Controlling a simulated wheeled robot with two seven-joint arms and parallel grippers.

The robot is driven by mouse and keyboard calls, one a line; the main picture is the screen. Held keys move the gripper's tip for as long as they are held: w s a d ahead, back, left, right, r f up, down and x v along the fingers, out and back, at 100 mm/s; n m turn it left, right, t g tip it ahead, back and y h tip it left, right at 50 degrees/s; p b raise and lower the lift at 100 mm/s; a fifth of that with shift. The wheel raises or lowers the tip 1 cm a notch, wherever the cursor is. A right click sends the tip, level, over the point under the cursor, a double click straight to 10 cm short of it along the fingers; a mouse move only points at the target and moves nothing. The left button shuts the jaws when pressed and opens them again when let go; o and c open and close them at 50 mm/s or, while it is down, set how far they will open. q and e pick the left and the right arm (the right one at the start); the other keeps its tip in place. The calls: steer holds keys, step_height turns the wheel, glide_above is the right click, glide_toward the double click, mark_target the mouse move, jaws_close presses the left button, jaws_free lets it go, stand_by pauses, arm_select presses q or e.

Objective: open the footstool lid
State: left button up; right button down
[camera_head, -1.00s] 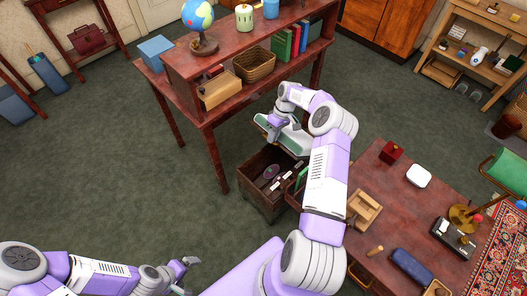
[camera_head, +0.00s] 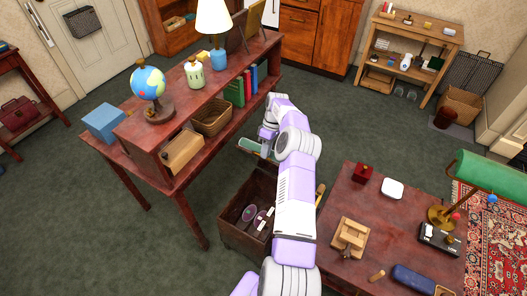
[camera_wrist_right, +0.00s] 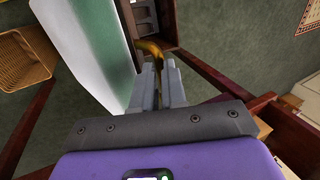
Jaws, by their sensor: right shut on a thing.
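The footstool is a dark wooden box (camera_head: 231,225) on the floor between the two tables. It stands open, with several items showing inside. Its green-padded lid (camera_head: 256,148) is raised at the far side of the box, partly hidden by my right arm. In the right wrist view the lid (camera_wrist_right: 92,45) stands steeply at the left, its pad green and pale. My right gripper (camera_wrist_right: 160,85) is shut at the lid's edge, by a curved brass-coloured piece (camera_wrist_right: 150,48); the exact contact is hidden. My left gripper is out of view.
A red-brown desk (camera_head: 150,140) with a globe (camera_head: 148,82) and baskets stands close at the left. A low table (camera_head: 385,225) with small objects stands close at the right. Open carpet lies beyond the footstool.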

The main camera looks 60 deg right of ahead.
steer(key=shift+s+d+f, duration=0.2)
steer(key=shift+f, duration=0.1)
stand_by(0.6)
steer(key=c, duration=1.2)
jaws_free()
steer(key=shift+o, duration=0.2)
steer(key=shift+r, duration=0.1)
steer(key=p+v, duration=0.2)
steer(key=v, duration=0.6)
steer(key=shift+w+a, duration=0.25)
steer(key=shift+a, duration=0.05)
